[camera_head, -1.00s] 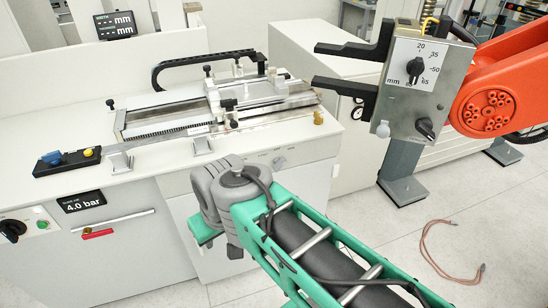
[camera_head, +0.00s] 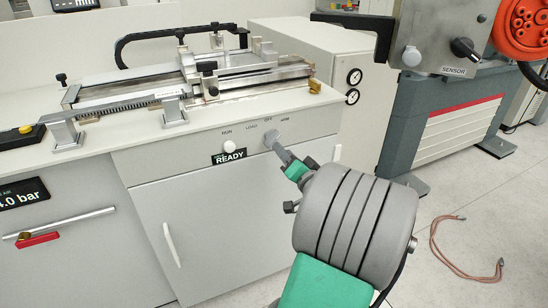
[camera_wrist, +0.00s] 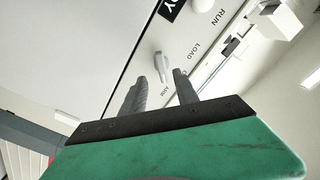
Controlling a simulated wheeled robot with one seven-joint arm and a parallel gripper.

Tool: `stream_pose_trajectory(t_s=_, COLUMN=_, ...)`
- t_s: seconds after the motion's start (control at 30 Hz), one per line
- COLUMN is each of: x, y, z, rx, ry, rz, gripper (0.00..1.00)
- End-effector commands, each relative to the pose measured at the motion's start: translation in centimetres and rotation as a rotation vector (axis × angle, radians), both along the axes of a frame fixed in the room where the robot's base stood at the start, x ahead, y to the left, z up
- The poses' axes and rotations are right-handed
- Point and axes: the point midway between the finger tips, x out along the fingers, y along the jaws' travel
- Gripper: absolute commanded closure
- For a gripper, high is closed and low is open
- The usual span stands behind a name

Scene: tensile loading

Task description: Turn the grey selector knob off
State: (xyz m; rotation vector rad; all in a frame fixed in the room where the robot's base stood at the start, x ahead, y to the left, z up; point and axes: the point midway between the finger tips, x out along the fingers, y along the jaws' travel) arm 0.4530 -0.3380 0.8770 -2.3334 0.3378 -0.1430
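The grey selector knob (camera_head: 274,134) is on the front panel of the cabinet, below the test bench top. Labels RUN, LOAD, OFF and ARM are printed near it in the head view. My gripper (camera_head: 282,150) is close in front of the knob and partly covers it there. In the wrist view the knob (camera_wrist: 161,66) shows just beyond and between the tips of my two fingers (camera_wrist: 159,76). The fingers are apart with a gap between them. I cannot tell whether either touches the knob, nor which label it points to exactly.
A white round button (camera_head: 230,147) and a READY sign (camera_head: 229,158) are left of the knob. The bench with its metal slide rig (camera_head: 190,80) lies above. A SENSOR panel (camera_head: 440,40) stands at upper right. A reddish cable (camera_head: 450,253) lies on the floor.

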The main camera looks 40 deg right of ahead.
Motion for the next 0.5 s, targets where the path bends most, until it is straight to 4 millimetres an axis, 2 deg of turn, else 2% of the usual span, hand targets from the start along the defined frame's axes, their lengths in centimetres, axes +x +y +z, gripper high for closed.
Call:
stream_pose_trajectory(t_s=0.3, x=5.6, y=-1.4, z=0.4, rx=-0.002, ry=0.001, rz=0.006, gripper=0.64)
stream_pose_trajectory(t_s=0.5, x=7.1, y=-2.0, z=0.3, rx=-0.003, ry=0.002, rz=0.002, gripper=0.64)
